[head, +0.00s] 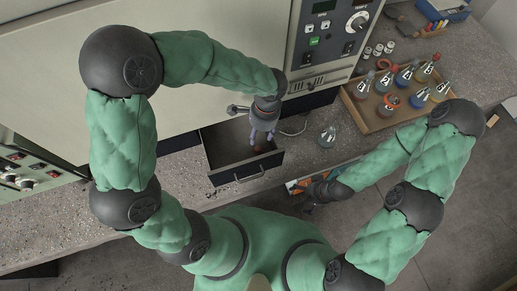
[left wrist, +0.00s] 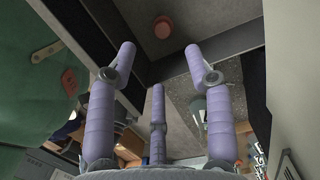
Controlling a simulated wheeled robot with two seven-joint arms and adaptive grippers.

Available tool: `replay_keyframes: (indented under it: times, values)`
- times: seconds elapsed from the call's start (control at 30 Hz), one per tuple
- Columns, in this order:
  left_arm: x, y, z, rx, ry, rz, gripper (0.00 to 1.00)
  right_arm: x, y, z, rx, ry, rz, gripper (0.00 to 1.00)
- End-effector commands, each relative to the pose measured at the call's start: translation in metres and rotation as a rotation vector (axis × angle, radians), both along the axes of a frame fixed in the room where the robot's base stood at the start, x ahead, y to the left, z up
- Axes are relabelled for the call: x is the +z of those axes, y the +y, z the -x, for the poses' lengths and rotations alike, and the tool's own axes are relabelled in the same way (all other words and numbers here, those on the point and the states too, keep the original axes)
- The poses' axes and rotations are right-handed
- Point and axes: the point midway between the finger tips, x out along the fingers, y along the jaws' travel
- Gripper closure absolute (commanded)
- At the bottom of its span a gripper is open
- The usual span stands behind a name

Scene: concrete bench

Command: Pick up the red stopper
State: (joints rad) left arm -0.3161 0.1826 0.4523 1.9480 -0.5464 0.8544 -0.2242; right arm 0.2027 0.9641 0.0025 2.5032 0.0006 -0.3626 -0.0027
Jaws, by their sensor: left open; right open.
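A small red stopper (head: 257,148) lies inside the open drawer (head: 212,152) in the head view. In the left wrist view the red stopper (left wrist: 162,27) shows as a round piece on the dark drawer floor, past my fingertips. My left gripper (head: 262,136) points down into the drawer, just above the stopper. Its purple fingers (left wrist: 160,58) are spread with nothing between them, and the stopper is apart from them in that view. My right gripper (head: 308,194) is low in front of the bench, away from the drawer; its fingers are small and dark.
A lone flask (head: 327,138) stands on the bench right of the drawer. A wooden tray (head: 362,117) holds several flasks with coloured stoppers. A control panel (head: 322,45) rises behind. The drawer walls surround the stopper closely.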

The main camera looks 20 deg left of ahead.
Motion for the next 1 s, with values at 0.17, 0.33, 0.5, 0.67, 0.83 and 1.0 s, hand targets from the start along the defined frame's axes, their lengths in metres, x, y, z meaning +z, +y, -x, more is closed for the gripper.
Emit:
replay_keyframes:
  times: [0.17,0.33,0.5,0.67,0.83,1.0]
  values:
    - [-0.022,0.002,0.002,0.0,0.004,-0.002,0.48,-0.007,0.0,0.0,0.0,0.0,0.0,0.0]
    - [-0.047,0.004,0.003,0.0,0.003,-0.001,0.48,-0.015,0.0,0.0,0.0,0.0,0.0,0.0]
    - [-0.056,0.005,0.003,0.001,0.001,0.0,0.48,-0.018,0.0,0.0,0.0,0.0,0.0,0.0]
    - [-0.073,0.004,0.002,-0.001,0.003,0.0,0.48,-0.026,0.0,0.0,0.0,0.0,0.0,0.0]
    - [-0.098,0.005,0.001,-0.001,0.003,0.0,0.48,-0.038,0.0,0.0,0.0,0.0,0.0,0.0]
    - [-0.106,0.006,0.002,0.0,0.002,0.001,0.48,-0.04,0.0,0.0,0.0,0.0,0.0,0.0]
